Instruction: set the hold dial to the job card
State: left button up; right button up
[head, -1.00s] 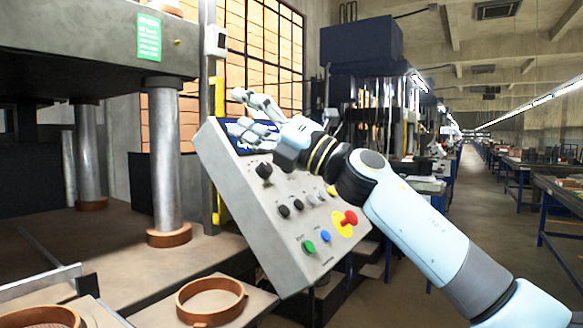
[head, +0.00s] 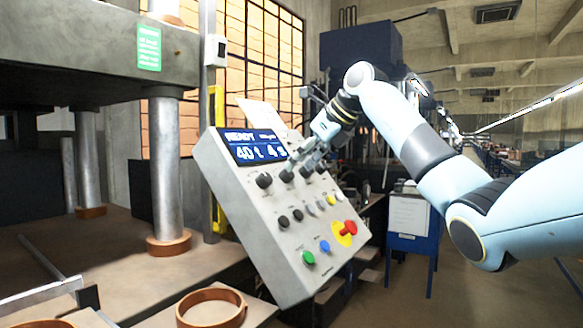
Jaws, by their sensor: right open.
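A grey tilted control panel (head: 255,215) stands in the middle of the head view. Its blue display (head: 254,147) shows "READY" and what looks like "40 t 4 s". A black dial (head: 264,181) sits below the display, clear of the gripper. A second black dial (head: 287,176) lies right by the fingertips of my right gripper (head: 299,168). The gripper is open and reaches down from the upper right; whether it touches a dial I cannot tell. Dial labels are too small to read. A white card (head: 262,115) stands behind the panel's top edge, its writing unreadable. My left gripper is out of view.
Lower on the panel are small black knobs (head: 290,219), a green button (head: 308,258), a blue button (head: 324,246) and a red emergency stop (head: 349,228). A press column (head: 165,170) stands left. A brown ring (head: 211,306) lies at the front.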

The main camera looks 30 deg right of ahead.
aim_at(290, 173)
jog(key=shift+p+x, duration=0.3)
jog(key=shift+x, duration=1.7)
grip_shut()
